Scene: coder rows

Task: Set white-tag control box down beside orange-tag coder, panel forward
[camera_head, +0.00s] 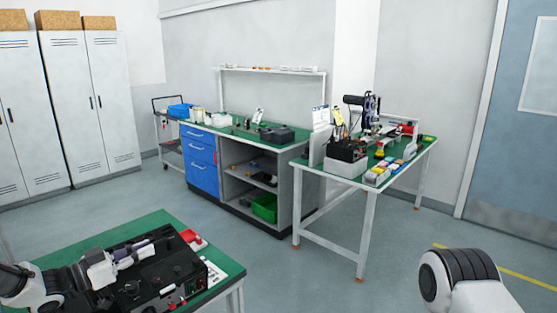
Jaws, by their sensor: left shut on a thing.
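A black control box (172,288) with a red button and small knobs on its front panel is at the lower left, over the green-topped table. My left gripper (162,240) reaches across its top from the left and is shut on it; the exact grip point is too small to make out. I cannot tell whether the box rests on the table or is just above it. A coder machine (370,108) stands on the right-hand table, with a black box (346,151) at its left. Tag colours are too small to read surely. My right gripper is out of view.
A blue-drawered bench (202,177) stands behind. Open floor (262,258) lies between the tables.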

